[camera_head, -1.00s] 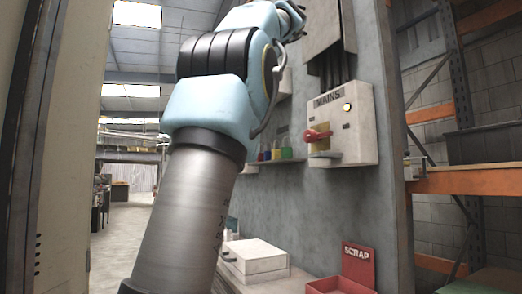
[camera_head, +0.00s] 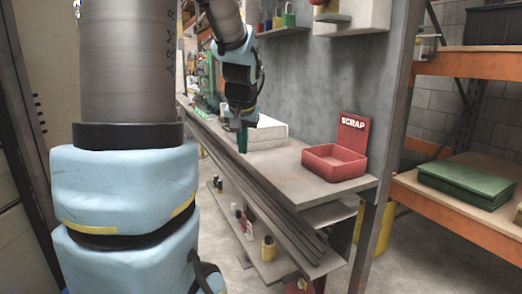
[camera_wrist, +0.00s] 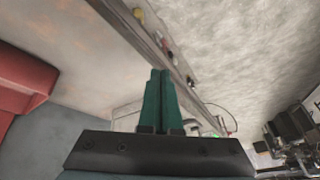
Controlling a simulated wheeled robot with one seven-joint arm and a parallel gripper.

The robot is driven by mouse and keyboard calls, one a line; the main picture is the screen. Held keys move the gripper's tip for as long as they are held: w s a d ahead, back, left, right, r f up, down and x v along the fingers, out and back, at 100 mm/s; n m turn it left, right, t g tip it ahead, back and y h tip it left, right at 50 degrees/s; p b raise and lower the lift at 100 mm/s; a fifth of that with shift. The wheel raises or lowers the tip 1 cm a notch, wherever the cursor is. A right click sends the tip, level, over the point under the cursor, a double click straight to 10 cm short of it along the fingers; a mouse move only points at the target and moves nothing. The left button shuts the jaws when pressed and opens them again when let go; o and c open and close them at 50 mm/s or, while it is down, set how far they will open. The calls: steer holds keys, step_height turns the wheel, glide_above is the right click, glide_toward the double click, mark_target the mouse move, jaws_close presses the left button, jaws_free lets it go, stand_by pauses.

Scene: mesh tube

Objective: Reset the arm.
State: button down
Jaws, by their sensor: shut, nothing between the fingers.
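My arm reaches out over the grey workbench (camera_head: 285,165), with my gripper (camera_head: 242,142) at its end pointing down. Its two green fingers are closed together and hold nothing. In the wrist view the fingers of my gripper (camera_wrist: 161,100) lie side by side in the middle. In the head view the gripper shows in front of the white box (camera_head: 268,134), near the bench's front edge. I cannot tell its exact height above the bench.
A red SCRAP bin (camera_head: 335,164) stands at the bench's right end. Bottles and a yellow container (camera_head: 268,249) are on the lower shelf. An orange rack (camera_head: 455,222) with a green case (camera_head: 468,184) stands at right.

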steer(key=s+a+f+n+g, duration=0.1)
steer(key=s+f+g, duration=0.1)
steer(key=s+f, duration=0.5)
steer(key=s+a+f+g, duration=0.1)
steer(key=s+f, duration=0.4)
steer(key=s, duration=0.5)
step_height(320, 180, up, 19)
steer(key=p, duration=1.8)
steer(key=shift+h+p, duration=0.3)
steer(key=shift+p, duration=0.1)
steer(key=shift+w+d+f, duration=0.1)
